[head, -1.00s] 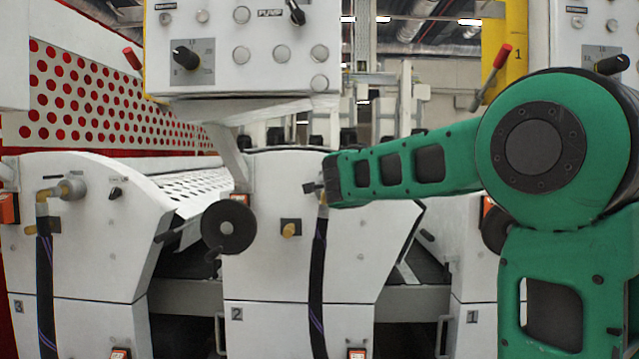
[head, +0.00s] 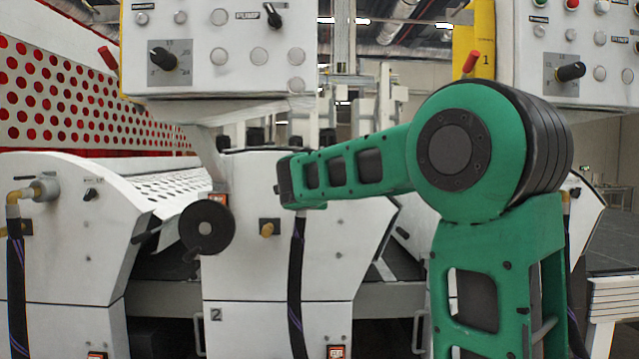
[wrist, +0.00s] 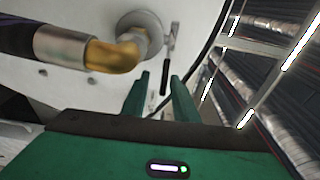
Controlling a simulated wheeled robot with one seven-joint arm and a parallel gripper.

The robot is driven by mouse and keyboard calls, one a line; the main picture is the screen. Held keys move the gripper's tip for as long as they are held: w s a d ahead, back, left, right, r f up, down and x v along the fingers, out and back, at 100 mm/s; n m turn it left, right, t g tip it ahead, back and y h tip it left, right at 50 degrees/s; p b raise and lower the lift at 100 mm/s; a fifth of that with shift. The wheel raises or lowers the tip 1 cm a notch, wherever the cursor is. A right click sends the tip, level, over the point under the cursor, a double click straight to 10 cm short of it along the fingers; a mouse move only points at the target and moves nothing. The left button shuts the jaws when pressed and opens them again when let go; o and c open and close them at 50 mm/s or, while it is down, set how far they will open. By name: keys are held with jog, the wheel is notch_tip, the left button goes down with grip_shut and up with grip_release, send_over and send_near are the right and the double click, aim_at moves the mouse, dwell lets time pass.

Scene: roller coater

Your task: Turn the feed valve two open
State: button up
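Unit 2 (head: 270,220) is the white machine housing in the middle of the head view. My arm covers its upper right part, hiding its feed valve there. In the wrist view a small valve with a thin dark lever (wrist: 165,78) is on the white panel, beside a brass elbow (wrist: 115,56) with a black hose. The lever points down in that picture. My gripper (wrist: 160,76) is open, with its two green fingers on either side of the lever's lower end. I cannot tell whether either finger touches it. In the head view the fingers are hidden.
The black hose (head: 297,270) hangs down the front of unit 2. A black handwheel (head: 207,228) and a brass fitting (head: 268,228) are left of it. A control box (head: 215,50) hangs above. Unit 3 (head: 70,240) at left has a similar small valve (head: 90,194).

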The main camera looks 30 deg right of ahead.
jog(key=shift+a+r, duration=0.1)
jog(key=shift+r, duration=0.05)
jog(key=v, duration=1)
jog(key=shift+s+a, duration=0.2)
jog(key=shift+a, duration=0.05)
jog(key=shift+c, duration=0.7)
